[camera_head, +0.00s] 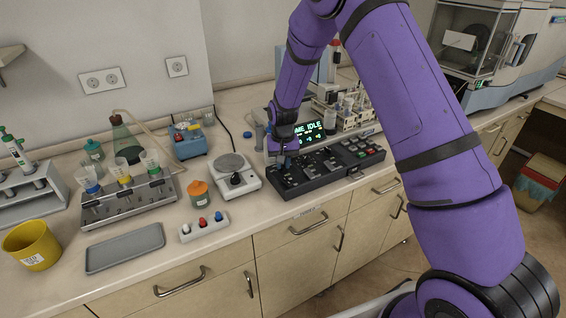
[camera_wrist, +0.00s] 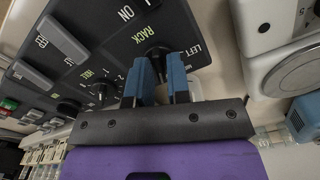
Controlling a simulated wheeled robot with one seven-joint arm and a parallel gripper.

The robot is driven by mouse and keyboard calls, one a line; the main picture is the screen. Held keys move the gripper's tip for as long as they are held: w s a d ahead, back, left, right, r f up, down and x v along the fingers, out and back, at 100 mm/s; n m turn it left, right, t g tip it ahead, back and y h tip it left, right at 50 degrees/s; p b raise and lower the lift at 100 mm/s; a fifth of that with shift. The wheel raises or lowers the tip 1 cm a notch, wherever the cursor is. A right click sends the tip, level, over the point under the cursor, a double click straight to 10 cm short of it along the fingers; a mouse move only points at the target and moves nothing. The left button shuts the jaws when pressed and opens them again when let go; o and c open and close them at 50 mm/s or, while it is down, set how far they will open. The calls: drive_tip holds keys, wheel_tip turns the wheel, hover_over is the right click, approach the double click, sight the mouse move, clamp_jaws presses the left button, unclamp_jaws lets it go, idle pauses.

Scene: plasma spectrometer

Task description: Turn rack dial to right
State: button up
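The rack dial (camera_wrist: 157,53) is a round black knob on the black control panel, between the words RACK and LEFT in the wrist view. My gripper (camera_wrist: 161,62) has its two blue fingertips at the dial, one on each side of it. The fingers stand apart with the knob between their tips. I cannot tell whether they press on it. The tips hide part of the dial and its pointer. In the head view my gripper (camera_head: 285,160) points down at the left end of the control panel (camera_head: 318,181), and the dial is hidden there.
A lit green screen (camera_head: 310,135) stands behind the panel. A white hotplate (camera_head: 246,183) stands close on the left. A bottle rack (camera_head: 342,118) stands behind the panel.

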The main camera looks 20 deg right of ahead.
drive_tip(key=shift+o, duration=1.1)
wheel_tip(320, 180, up, 11)
drive_tip(key=s+d+r+n+t, duration=0.1)
drive_tip(key=s+d+r+t, duration=0.25)
drive_tip(key=s+r, duration=1.45)
drive_tip(key=s+d+r+t, duration=0.1)
drive_tip(key=s+r, duration=0.2)
drive_tip(key=s, duration=0.7)
drive_tip(key=s+d+r+n, duration=0.1)
drive_tip(key=s+d+r, duration=0.1)
drive_tip(key=s, duration=0.9)
drive_tip(key=shift+r+t, duration=0.35)
drive_tip(key=shift+r, duration=0.4)
